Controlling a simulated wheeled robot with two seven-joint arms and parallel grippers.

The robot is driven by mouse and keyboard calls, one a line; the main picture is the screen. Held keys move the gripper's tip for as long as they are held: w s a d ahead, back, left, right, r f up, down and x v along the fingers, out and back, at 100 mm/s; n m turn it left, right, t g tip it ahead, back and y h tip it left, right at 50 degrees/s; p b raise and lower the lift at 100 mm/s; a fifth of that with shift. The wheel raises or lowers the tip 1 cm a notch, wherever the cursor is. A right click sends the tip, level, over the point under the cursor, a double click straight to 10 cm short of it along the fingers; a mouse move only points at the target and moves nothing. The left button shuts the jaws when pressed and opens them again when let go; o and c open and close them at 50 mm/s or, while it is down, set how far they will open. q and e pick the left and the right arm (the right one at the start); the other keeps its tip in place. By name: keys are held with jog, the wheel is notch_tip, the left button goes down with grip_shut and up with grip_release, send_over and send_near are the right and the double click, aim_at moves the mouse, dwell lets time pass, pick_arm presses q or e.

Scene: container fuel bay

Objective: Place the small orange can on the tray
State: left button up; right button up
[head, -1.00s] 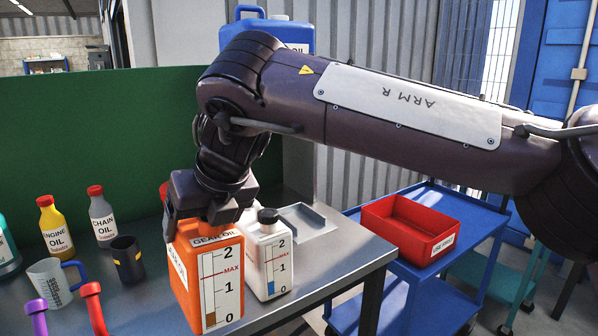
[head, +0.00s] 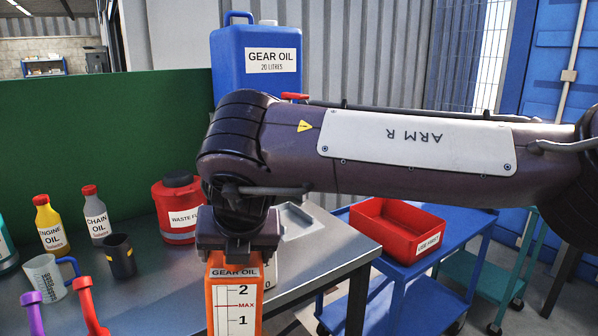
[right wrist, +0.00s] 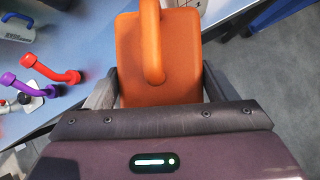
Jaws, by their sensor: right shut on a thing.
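The orange can (head: 234,300) has a gear oil label and a level scale on its front, and its lower end is cut off by the bottom of the head view. My right gripper (head: 238,240) is shut on it from above. In the wrist view the orange can (right wrist: 160,50) sits between the fingers of my right gripper (right wrist: 158,88), its handle on top. A shallow grey metal tray (head: 296,222) lies at the right end of the bench, partly hidden behind my arm. I cannot tell whether the can touches the bench. My left gripper is not in view.
A white can (head: 270,274) is mostly hidden behind my gripper. A red waste can (head: 177,205) and a large blue gear oil can (head: 232,62) stand behind. A red open bin (head: 375,238) sits on a blue trolley (head: 428,266) at the right. Bottles and jugs crowd the left bench.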

jog(key=s+d+f+m+g+h+p, duration=0.3)
jog(key=d+f+m+h, duration=0.6)
jog(key=d+m, duration=0.65)
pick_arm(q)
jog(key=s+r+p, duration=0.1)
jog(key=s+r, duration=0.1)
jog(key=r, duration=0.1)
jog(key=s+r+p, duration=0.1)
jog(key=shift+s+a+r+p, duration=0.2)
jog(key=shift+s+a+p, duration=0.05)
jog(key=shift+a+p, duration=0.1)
pick_arm(e)
jog(key=s+d+f+m+g+y, duration=0.2)
jog(key=s+d+f+m+g, duration=0.2)
jog(key=m, duration=0.7)
jog(key=s+d+f+m+g+y, duration=0.2)
jog(key=s+d+f+m+g, duration=0.1)
jog(key=s+d+m, duration=0.4)
jog(key=d+m+g, duration=0.1)
jog(key=d+m, duration=0.1)
jog(key=m, duration=0.1)
jog(key=shift+d+f+m+g, duration=0.3)
jog(key=shift+f+m+g, duration=0.05)
jog(key=shift+f+g, duration=0.05)
